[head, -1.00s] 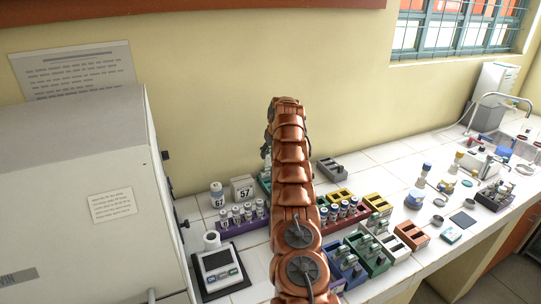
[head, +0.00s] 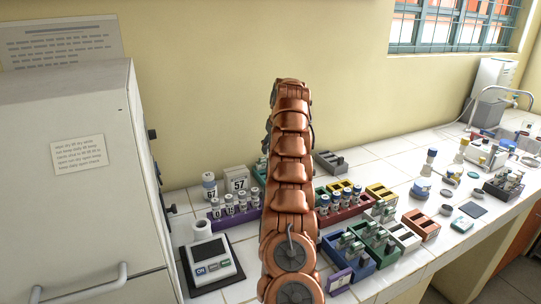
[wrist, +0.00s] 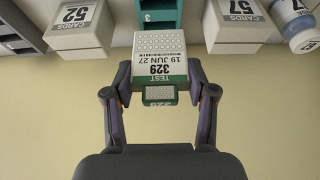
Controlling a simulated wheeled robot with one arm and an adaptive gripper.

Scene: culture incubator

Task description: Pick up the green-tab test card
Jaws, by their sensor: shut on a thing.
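The test card (wrist: 160,62) shows in the wrist view, upside down, with white printed faces reading TEST, 329 and 19 JUN 27. Its green tab (wrist: 157,96) points toward my gripper's palm. My gripper (wrist: 161,82) is shut on the card, with one finger at each side. A teal rack (wrist: 158,13) with a slot marked 3 lies just beyond the card; I cannot tell whether they touch. In the head view my arm hides the gripper and the card.
Card boxes 52 (wrist: 80,22) and 57 (wrist: 238,20) flank the rack in the wrist view. The head view shows a purple vial rack (head: 236,214), a white scale (head: 211,264), a blue rack (head: 349,267) and a large white cabinet (head: 72,200) at left.

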